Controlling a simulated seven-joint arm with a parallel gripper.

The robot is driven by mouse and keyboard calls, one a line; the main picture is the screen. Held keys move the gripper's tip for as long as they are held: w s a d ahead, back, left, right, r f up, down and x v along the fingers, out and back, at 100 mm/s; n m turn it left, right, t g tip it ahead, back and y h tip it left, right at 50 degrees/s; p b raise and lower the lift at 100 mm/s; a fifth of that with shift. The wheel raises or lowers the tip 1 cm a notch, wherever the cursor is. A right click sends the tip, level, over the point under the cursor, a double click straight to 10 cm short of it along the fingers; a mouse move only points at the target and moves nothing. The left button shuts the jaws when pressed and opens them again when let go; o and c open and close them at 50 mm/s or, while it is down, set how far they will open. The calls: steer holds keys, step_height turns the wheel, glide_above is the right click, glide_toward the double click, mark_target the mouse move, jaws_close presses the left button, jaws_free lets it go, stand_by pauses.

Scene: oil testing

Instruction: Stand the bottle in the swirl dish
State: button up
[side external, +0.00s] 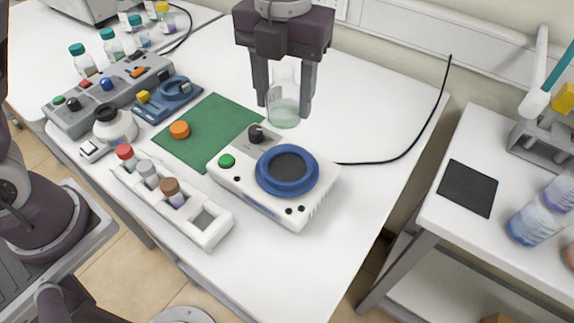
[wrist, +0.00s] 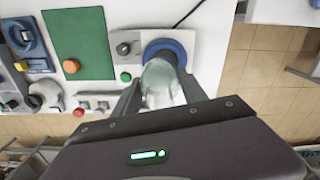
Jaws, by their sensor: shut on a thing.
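My gripper (side external: 286,108) is shut on a clear glass bottle (side external: 285,104) with pale greenish liquid in its bottom. The bottle hangs upright in the air. In the side external view it shows above and behind the swirl dish (side external: 287,170), a blue ring with a dark round centre on a white device. The dish looks empty. In the wrist view the bottle (wrist: 160,84) is between the fingers and covers part of the blue dish (wrist: 166,46). The exact gap between bottle and dish is hard to tell.
The white device (side external: 231,180) has a green button and a dark knob. A green mat (side external: 205,125) with an orange cap (side external: 180,130) lies left of it. A white rack (side external: 208,228) with several vials stands in front. A black cable (side external: 405,150) runs right.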

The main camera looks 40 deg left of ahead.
steer(key=shift+s+d+f+m, duration=0.2)
steer(key=shift+s+d+f, duration=0.15)
steer(key=shift+f, duration=0.15)
steer(key=shift+s+d+f+m, duration=0.2)
steer(key=shift+s+d+f, duration=0.1)
steer(key=shift+f, duration=0.2)
step_height(320, 180, down, 8)
steer(key=shift+w+r, duration=0.1)
steer(key=shift+w, duration=0.05)
steer(key=o, duration=1.5)
steer(key=shift+o, duration=0.2)
